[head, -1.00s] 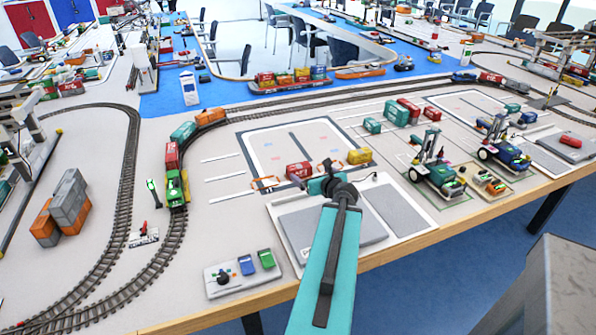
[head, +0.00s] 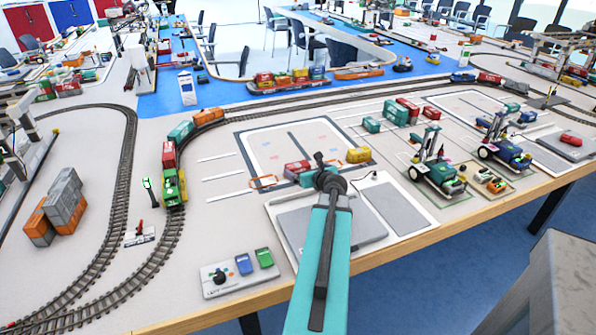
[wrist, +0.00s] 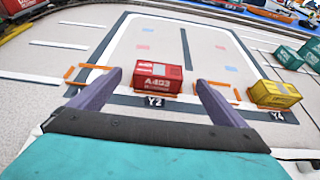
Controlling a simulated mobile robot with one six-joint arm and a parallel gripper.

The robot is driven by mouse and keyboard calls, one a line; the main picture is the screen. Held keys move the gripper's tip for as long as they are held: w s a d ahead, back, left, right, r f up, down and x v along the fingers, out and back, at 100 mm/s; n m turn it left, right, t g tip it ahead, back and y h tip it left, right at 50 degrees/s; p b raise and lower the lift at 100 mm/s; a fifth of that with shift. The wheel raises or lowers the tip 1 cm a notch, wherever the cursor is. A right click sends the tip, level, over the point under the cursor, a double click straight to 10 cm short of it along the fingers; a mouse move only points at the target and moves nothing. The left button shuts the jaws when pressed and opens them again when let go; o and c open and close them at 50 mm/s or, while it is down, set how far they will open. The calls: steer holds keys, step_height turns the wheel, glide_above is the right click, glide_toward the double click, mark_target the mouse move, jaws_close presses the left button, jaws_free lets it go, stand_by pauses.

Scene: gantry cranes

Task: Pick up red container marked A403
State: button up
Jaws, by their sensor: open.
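The red container marked A403 (wrist: 158,77) stands upright on the slot labelled Y2, ahead of my gripper in the wrist view. In the head view the red container (head: 294,169) shows just behind my gripper (head: 322,166), partly hidden by it. My gripper (wrist: 154,95) is open and empty in the wrist view. Its two purple fingers reach toward the container, one to the left and one to the right of it in the picture. The container looks beyond the fingertips, and I cannot tell the exact gap.
A yellow container (wrist: 274,95) stands to the right at Y4. Orange slot frames lie on both sides of the red one. Teal containers (wrist: 288,57) stand farther right. A control box (head: 238,272) sits near the table's front edge. The marked yard (head: 278,142) behind is clear.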

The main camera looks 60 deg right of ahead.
mark_target(298, 165)
steer(key=shift+x, duration=1.35)
steer(key=shift+w+f, duration=0.1)
steer(key=shift+w, duration=0.05)
steer(key=shift+p+x, duration=0.5)
steer(key=shift+x, duration=2)
steer(key=c, duration=1.2)
steer(key=shift+r, duration=5)
